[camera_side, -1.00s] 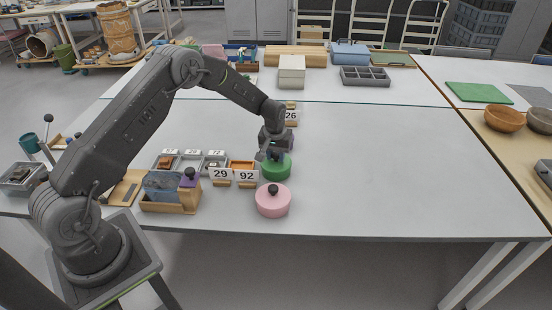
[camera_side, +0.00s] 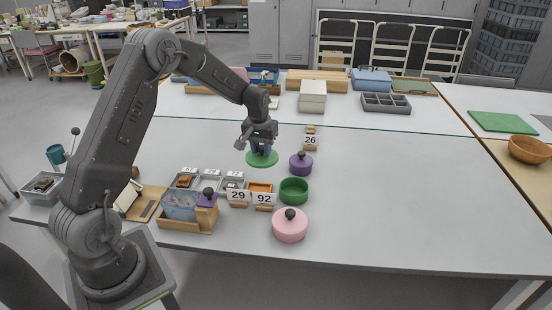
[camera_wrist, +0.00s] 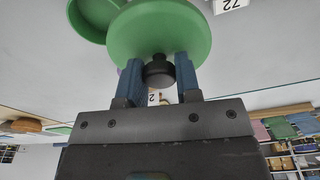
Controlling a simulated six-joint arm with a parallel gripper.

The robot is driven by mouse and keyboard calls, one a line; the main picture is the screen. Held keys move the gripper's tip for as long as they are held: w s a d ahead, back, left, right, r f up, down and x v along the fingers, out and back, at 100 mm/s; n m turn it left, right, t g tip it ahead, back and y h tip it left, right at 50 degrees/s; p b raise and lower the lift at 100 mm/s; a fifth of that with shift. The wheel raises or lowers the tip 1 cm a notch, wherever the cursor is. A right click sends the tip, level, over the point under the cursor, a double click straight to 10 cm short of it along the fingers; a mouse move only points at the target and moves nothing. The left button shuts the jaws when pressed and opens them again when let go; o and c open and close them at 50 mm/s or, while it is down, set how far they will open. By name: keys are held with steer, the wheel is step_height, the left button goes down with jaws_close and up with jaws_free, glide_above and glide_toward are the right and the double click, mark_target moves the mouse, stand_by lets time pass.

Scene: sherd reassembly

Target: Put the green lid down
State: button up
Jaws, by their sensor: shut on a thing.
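The green lid (camera_side: 261,159) is a flat round disc with a dark knob (camera_wrist: 160,70). My gripper (camera_side: 262,148) is shut on that knob, with one blue finger on each side of it in the wrist view (camera_wrist: 160,75). The lid is roughly level, low over the bare table behind the number cards; I cannot tell whether it touches the table. The green pot (camera_side: 294,190) stands uncovered to the lid's front right. The pot also shows partly behind the lid in the wrist view (camera_wrist: 88,22).
A purple lidded pot (camera_side: 301,164) stands right of the lid, and a pink lidded pot (camera_side: 290,226) stands in front. Cards 29 (camera_side: 238,196), 92 (camera_side: 264,198) and 26 (camera_side: 310,140) stand nearby. The table to the right is clear.

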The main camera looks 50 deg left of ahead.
steer(key=shift+s+a+r, duration=0.15)
steer(key=shift+s+a, duration=0.05)
steer(key=shift+s, duration=0.15)
glide_above(245, 232)
step_height(245, 232, down, 5)
step_height(245, 232, down, 5)
steer(key=shift+s+d+r, duration=0.1)
steer(key=shift+s+d, duration=0.05)
steer(key=shift+f, duration=2.55)
steer(key=o, duration=0.9)
steer(key=shift+f, duration=0.1)
